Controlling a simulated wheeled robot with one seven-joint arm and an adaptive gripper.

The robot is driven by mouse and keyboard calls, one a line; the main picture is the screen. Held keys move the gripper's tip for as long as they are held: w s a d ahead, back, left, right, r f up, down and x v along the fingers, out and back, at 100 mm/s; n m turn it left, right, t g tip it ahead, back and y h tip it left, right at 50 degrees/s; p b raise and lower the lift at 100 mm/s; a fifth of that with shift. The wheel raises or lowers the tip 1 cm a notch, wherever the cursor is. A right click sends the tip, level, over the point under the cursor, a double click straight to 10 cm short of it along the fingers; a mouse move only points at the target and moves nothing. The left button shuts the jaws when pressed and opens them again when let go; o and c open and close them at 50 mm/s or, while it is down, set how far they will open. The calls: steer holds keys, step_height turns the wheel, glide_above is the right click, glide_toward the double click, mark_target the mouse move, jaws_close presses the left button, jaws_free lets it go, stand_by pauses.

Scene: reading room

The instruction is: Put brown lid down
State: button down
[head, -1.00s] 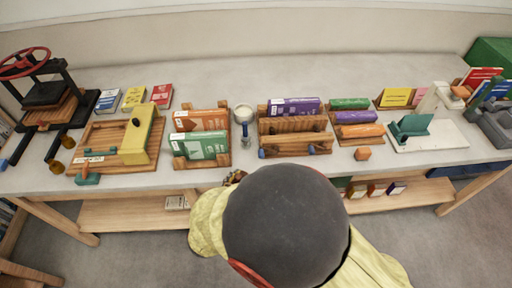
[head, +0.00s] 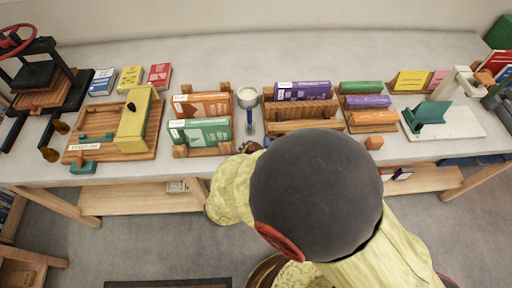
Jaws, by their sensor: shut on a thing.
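I cannot make out the brown lid in the head view. My own arm, with a dark rounded joint and yellow covering, fills the lower middle and hides part of the table's front edge. My gripper is not clearly visible; it seems hidden behind this arm. A small dark and brown bit shows at the arm's upper left edge, too small to identify. The grey table top (head: 210,66) stretches behind the arm. A white cup (head: 247,97) stands between two wooden racks, with a blue-handled item (head: 249,122) in front of it.
A wooden board with a yellow bar (head: 133,119) and a red-wheeled press (head: 40,72) are at left. Green (head: 200,132) and orange boxes fill one rack, a purple box (head: 303,91) another. A dark green piece (head: 428,114) stands on a white board at right. The table's back strip is clear.

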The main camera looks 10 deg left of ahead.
steer(key=c, duration=1.1)
jaws_free()
steer(key=shift+f, duration=0.1)
steer(key=shift+o, duration=0.2)
steer(key=shift+s+a+r+p, duration=0.1)
steer(key=shift+s+r+p, duration=0.2)
steer(key=p+v, duration=0.3)
steer(key=v, duration=0.8)
steer(key=shift+s+p, duration=0.2)
steer(key=shift+p, duration=0.2)
